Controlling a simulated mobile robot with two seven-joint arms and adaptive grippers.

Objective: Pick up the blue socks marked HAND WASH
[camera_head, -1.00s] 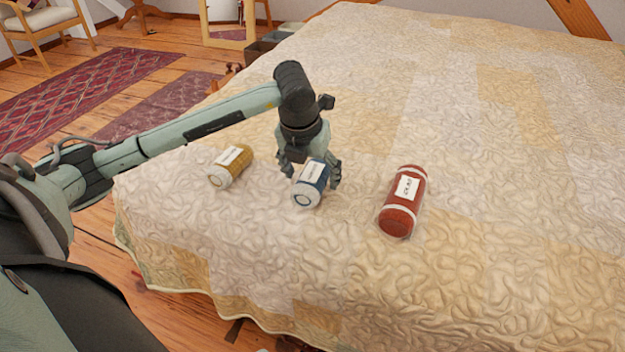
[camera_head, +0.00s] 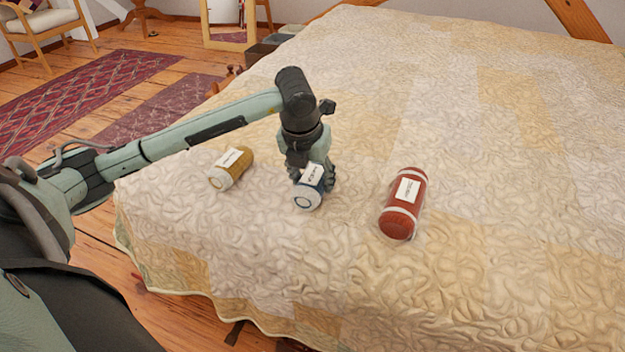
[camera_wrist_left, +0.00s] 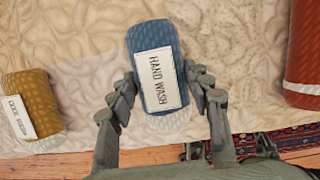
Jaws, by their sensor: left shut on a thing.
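The blue socks (camera_head: 309,194) are a rolled bundle with white ends and a white label, lying on the quilted bed. In the left wrist view the blue socks (camera_wrist_left: 151,38) show the label reading HAND WASH. My left gripper (camera_head: 313,181) points down over them and is shut on them, with a finger on either side. In the left wrist view the fingers of my left gripper (camera_wrist_left: 160,92) press against both sides of the roll. My right gripper is not in view.
A mustard roll (camera_head: 231,168) with a white label lies to the left on the bed (camera_head: 470,260), and a red roll (camera_head: 404,204) with white bands lies to the right. The front right of the bed is clear. A wooden chair (camera_head: 45,25) stands far back left.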

